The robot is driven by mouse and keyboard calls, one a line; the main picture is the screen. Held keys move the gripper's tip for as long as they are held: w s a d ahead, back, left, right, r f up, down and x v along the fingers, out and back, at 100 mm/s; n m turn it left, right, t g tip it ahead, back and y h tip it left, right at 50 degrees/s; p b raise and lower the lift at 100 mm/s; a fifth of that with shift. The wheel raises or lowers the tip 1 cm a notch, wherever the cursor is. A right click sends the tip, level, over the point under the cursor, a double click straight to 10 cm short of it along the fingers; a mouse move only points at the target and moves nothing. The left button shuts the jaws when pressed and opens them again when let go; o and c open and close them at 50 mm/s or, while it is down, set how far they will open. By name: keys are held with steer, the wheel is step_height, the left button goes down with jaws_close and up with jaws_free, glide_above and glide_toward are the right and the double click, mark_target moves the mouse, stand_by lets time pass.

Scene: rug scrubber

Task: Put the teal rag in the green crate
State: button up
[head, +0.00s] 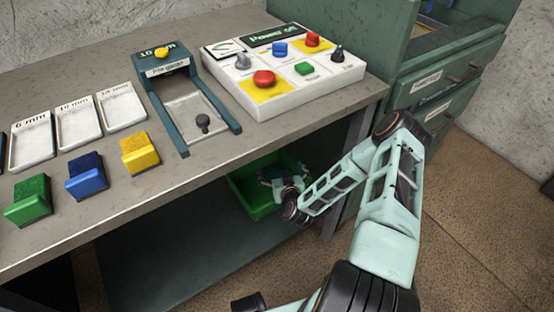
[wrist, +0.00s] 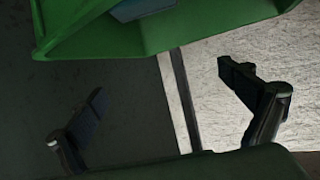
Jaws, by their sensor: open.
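The green crate (head: 250,203) stands on the low shelf under the workbench; its rim and wall also fill the top of the wrist view (wrist: 190,35). A blue-grey piece (wrist: 143,8) shows inside it at the top edge of the wrist view; I cannot tell whether this is the teal rag. No other teal cloth is clear in either view. My gripper (wrist: 163,84) is open with nothing between its fingers, just outside the crate wall in the wrist view. In the head view my arm reaches under the bench, and its end overlaps the crate.
The bench top (head: 110,205) overhangs the crate. On it are a button panel (head: 300,105), a pin gauge (head: 185,100), white trays and coloured blocks. A green drawer cabinet (head: 440,85) stands at the right. A dark shelf surface (head: 180,255) is open left of the crate.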

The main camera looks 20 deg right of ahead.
steer(key=shift+p+v, duration=0.4)
steer(key=shift+v, duration=1.75)
